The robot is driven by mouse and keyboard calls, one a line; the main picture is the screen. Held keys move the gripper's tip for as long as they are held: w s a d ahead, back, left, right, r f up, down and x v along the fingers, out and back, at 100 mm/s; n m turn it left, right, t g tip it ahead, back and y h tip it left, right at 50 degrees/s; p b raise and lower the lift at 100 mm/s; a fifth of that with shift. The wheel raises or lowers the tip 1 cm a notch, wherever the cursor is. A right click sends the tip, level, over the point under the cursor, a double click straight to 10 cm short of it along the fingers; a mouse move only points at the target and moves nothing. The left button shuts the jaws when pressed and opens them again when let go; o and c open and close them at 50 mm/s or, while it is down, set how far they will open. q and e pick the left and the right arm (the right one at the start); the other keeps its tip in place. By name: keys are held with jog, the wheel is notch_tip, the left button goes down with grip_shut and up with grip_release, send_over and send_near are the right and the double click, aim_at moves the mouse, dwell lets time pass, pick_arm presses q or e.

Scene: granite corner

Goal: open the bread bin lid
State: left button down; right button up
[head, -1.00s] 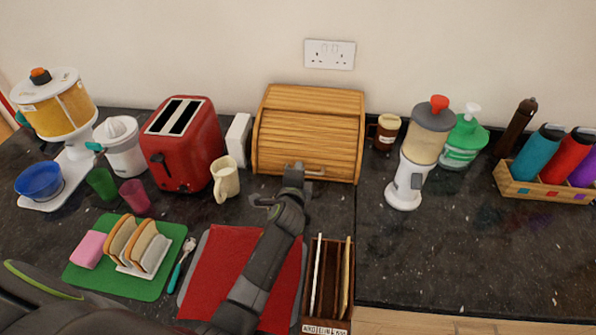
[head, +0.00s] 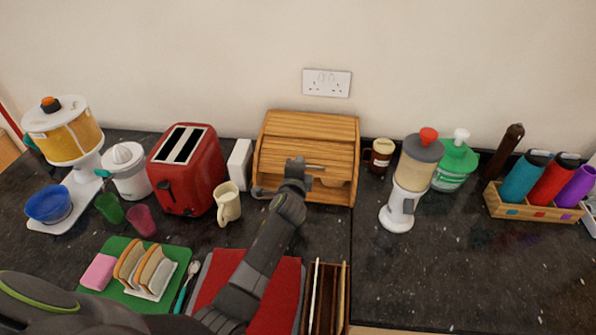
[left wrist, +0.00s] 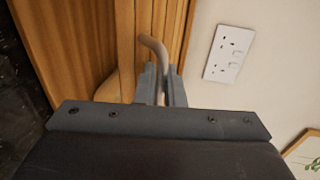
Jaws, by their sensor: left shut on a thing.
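The wooden bread bin (head: 310,124) stands against the wall. Its slatted roll lid (head: 325,150) is partly raised, with a gap under its lower edge. A tan rounded thing shows inside the bin in the left wrist view (left wrist: 108,88); I cannot tell what it is. My left gripper (head: 296,164) is shut on the lid's metal handle (head: 316,167), which also shows between the fingers in the left wrist view (left wrist: 154,46). The gripper hides part of the handle and lid. My right gripper is not in view.
A cream mug (head: 227,204), white box (head: 239,164) and red toaster (head: 187,168) stand left of the bin. A red mat (head: 275,290) lies under my arm. The right counter front is clear.

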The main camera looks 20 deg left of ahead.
pick_arm(q)
jog(key=shift+w+r, duration=0.3)
jog(key=c, duration=1.6)
grip_release()
jog(key=shift+s, duration=0.1)
jog(key=shift+f, duration=0.1)
jog(key=shift+s+f, duration=0.1)
